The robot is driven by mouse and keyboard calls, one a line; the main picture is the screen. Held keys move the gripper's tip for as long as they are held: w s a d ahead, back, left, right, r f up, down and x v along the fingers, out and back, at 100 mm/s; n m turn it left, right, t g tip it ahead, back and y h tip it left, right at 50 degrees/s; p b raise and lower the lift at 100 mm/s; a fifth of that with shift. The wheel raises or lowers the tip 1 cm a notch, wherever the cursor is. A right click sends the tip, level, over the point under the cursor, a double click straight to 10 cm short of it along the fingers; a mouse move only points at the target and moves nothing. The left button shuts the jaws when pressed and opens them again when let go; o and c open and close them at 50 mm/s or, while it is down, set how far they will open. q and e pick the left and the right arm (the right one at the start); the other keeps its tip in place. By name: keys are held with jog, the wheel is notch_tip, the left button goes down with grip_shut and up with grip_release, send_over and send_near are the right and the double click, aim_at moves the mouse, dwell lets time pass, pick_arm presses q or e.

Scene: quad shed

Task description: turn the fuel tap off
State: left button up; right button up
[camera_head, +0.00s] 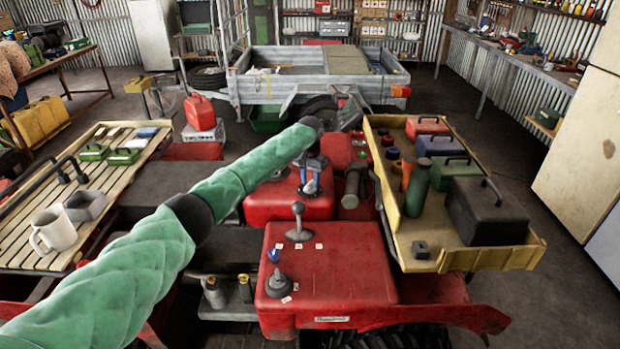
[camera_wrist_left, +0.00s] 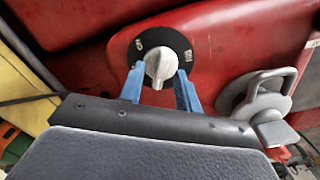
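The fuel tap (camera_wrist_left: 160,66) is a pale grey knob on a round black plate with white lettering, set in a red body panel. Its narrow grip points down in the left wrist view. My left gripper (camera_wrist_left: 160,84) has its two blue fingers on either side of the knob's lower part, with a small gap showing beside the grip. In the head view my left gripper (camera_head: 311,182) reaches over the red quad (camera_head: 330,270) and points down beside its tank; I cannot make out the tap there. My right gripper is in neither view.
A grey cap-like fitting (camera_wrist_left: 262,95) sits right of the tap in the left wrist view. A lever (camera_head: 298,222) stands on the near red cover. A yellow tray (camera_head: 415,235) of boxes and bottles lies to the right, a slatted rack (camera_head: 30,255) with a mug to the left.

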pick_arm(q)
jog(key=shift+a+f, duration=0.1)
jog(key=shift+f, duration=0.15)
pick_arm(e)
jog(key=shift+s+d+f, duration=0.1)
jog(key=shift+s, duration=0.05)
pick_arm(q)
grip_shut()
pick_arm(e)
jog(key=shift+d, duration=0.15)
